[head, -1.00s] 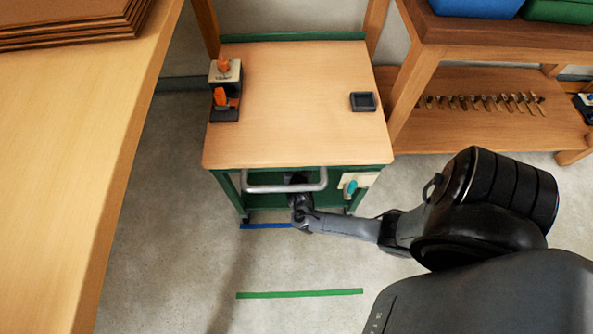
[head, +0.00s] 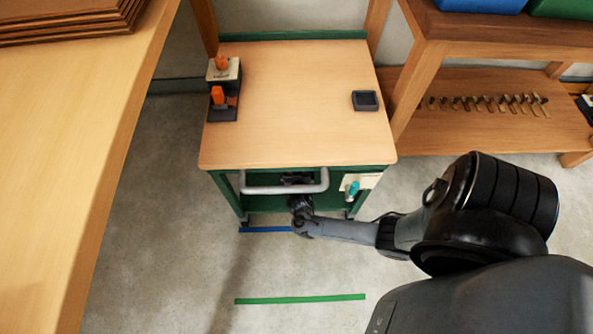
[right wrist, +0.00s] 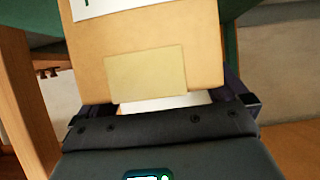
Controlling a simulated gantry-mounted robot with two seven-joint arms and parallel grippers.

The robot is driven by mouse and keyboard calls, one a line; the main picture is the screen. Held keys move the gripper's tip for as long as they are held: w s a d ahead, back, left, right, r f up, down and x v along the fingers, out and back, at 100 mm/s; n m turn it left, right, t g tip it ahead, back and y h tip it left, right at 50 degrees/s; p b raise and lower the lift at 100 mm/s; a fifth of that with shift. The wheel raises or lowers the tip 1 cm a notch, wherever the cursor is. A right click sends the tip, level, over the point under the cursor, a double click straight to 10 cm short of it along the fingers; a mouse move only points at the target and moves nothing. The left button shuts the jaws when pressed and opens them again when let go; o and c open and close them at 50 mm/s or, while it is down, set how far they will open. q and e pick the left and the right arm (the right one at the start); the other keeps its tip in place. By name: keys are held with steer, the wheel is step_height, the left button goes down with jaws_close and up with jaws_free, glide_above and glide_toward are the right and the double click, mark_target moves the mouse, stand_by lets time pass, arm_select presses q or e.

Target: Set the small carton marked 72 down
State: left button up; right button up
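A small tan cardboard carton (right wrist: 205,50) fills the middle of the right wrist view. It has a paler tape patch and part of a white label with a green mark; no number is readable. My right gripper (right wrist: 165,100) has a dark finger along each side of the carton and appears shut on it. In the head view my right gripper (head: 297,181) reaches low at the front of the green cart (head: 378,160), by its grey handle (head: 262,190). The carton cannot be made out there. My left gripper is not in view.
The cart's wooden top holds an orange-and-black device (head: 222,98) and a small dark tray (head: 365,101). A wooden table (head: 60,150) stands left and a bench (head: 480,130) right. Blue and green (head: 300,299) floor strips lie near the cart.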

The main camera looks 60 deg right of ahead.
steer(key=shift+r, duration=0.1)
steer(key=shift+a+r+p, duration=0.1)
steer(key=shift+r+p, duration=0.1)
steer(key=shift+p, duration=0.1)
steer(key=shift+s+a+r, duration=0.2)
steer(key=shift+a, duration=0.05)
steer(key=p+v, duration=0.6)
steer(key=v, duration=0.5)
steer(key=shift+f, duration=0.1)
steer(key=shift+s, duration=0.1)
